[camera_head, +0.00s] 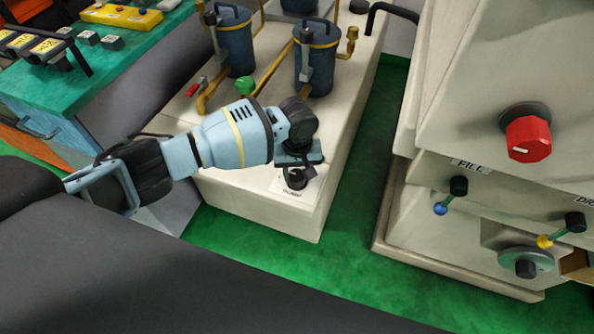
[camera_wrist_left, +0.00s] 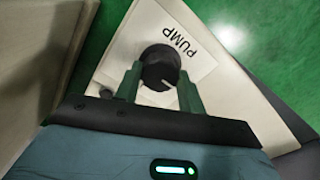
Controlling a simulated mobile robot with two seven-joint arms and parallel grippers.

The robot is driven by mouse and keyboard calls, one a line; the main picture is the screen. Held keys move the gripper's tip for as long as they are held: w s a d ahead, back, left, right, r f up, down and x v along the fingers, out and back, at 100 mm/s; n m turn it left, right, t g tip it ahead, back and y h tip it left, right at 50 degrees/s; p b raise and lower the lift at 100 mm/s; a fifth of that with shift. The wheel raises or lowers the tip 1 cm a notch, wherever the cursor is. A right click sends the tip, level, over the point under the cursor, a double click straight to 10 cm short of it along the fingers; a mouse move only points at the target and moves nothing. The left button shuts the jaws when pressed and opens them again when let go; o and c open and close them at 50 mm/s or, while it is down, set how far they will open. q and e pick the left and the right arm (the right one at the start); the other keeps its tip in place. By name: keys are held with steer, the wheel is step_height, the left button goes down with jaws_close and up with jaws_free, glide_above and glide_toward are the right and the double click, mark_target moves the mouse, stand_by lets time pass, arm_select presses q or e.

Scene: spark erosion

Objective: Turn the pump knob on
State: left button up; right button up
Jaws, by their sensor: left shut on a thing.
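The pump knob (camera_wrist_left: 160,68) is a round black knob on a white label reading PUMP (camera_wrist_left: 190,50) in the left wrist view. In the head view the knob (camera_head: 296,180) sits on the front end of the cream pump unit (camera_head: 262,208), partly covered by my gripper. My left gripper (camera_wrist_left: 160,88) has its two green fingers on either side of the knob and is shut on it. In the head view my left gripper (camera_head: 298,170) is over the knob, at the end of my blue-and-black arm. My right gripper is in neither view.
To the right, a cream machine carries a red knob (camera_head: 528,139) and a FILL lever (camera_head: 458,187). Green floor (camera_head: 365,170) lies between.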

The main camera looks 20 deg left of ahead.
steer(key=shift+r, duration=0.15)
arm_select(q)
steer(key=m+p, duration=0.1)
steer(key=m, duration=0.1)
steer(key=shift+r+m, duration=0.1)
steer(key=shift+m, duration=0.3)
steer(key=m+p, duration=0.1)
steer(key=m, duration=0.2)
steer(key=shift+m, duration=0.4)
steer(key=m+p, duration=0.1)
steer(key=m, duration=1)
steer(key=shift+s+f, duration=0.1)
steer(key=shift+f, duration=0.1)
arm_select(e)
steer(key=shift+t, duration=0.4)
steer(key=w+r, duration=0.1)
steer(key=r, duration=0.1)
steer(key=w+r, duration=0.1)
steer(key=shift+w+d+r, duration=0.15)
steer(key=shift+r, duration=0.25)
arm_select(q)
steer(key=o, duration=1)
steer(key=shift+c, duration=0.2)
